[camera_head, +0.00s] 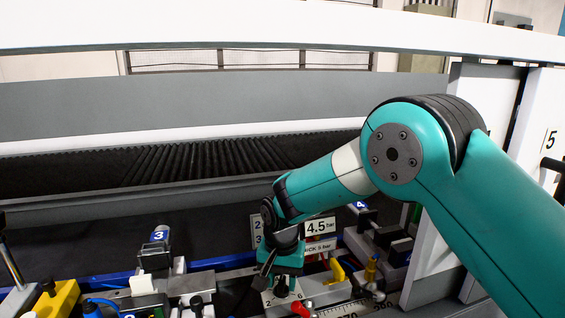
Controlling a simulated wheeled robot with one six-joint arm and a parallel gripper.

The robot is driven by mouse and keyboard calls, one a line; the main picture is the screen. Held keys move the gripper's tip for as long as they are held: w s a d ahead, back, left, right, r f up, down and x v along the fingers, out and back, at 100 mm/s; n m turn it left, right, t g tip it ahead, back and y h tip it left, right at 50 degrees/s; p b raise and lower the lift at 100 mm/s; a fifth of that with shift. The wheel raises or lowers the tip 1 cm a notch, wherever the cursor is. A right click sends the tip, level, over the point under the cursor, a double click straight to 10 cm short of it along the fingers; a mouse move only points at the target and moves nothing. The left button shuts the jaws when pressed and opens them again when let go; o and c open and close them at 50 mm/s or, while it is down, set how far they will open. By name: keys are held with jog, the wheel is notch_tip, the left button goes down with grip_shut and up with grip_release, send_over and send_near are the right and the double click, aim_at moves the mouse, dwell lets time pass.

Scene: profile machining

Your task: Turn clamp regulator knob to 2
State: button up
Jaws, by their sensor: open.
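The clamp regulator's light dial plate (283,299) is at the bottom centre, with small figures on it that look like 2 at the left and 6 at the right. A dark shape at its middle seems to be the knob, mostly hidden by my gripper. My gripper (271,284) points down right over the dial with its dark fingers open. I cannot tell whether the fingers touch the knob or which figure it points to. A white display (320,227) behind reads 4.5 bar, above a label (320,246) that seems to read OK 5 bar.
A red-tipped lever (300,309) and a yellow curved handle (337,272) stand close to the right of the dial. A ruler scale (352,308) lies in front. Clamp units marked 3 (158,236) and 4 (361,206) stand left and right. A yellow block (58,298) is at far left.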

grip_shut()
jog(key=n, duration=0.4)
jog(key=shift+n, duration=0.3)
jog(key=n, duration=0.2)
jog(key=shift+n+p, duration=0.3)
jog(key=shift+p, duration=0.1)
jog(key=shift+n, duration=1)
jog(key=n, duration=0.4)
jog(key=shift+n, duration=0.3)
